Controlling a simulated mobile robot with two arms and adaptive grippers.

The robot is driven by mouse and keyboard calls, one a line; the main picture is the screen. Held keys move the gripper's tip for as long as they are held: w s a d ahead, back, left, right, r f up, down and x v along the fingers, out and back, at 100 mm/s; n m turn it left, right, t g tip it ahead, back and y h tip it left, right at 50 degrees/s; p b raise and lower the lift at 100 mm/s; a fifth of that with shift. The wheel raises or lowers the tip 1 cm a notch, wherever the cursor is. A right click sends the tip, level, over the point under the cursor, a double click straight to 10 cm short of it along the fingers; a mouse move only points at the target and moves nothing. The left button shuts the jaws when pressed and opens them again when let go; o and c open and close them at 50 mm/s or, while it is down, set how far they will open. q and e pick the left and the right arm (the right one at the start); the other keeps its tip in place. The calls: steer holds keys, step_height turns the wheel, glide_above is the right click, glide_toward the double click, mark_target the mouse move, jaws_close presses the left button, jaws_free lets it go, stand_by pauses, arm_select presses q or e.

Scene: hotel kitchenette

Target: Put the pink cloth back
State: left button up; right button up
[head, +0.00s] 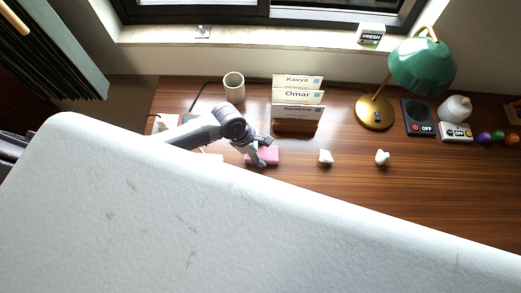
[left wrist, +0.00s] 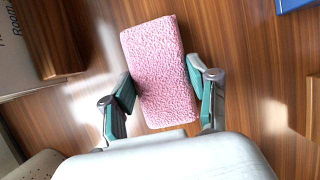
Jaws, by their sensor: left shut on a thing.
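The pink cloth (head: 270,154) is a small folded textured block on the wooden desk in the head view. It also shows in the left wrist view (left wrist: 158,60), between the fingers. My left gripper (head: 259,154) reaches it from the left in the head view. In the left wrist view its two fingers (left wrist: 163,92) are shut on the cloth, one on each long side. I cannot tell whether the cloth is lifted or touches the desk. My right gripper is not in view.
A card holder (head: 296,126) with name cards and a mug (head: 233,86) stand behind the cloth. Two small white objects (head: 325,157) (head: 382,157) lie to its right. A green lamp (head: 421,66) stands further right. A large white surface covers the foreground.

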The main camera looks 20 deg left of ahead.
arm_select(q)
steer(key=o, duration=0.6)
steer(key=shift+f, duration=0.1)
steer(key=shift+c, duration=0.2)
steer(key=o, duration=0.5)
steer(key=shift+c, duration=0.2)
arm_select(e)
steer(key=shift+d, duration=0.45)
arm_select(q)
steer(key=v, duration=1.2)
steer(key=shift+r, duration=0.2)
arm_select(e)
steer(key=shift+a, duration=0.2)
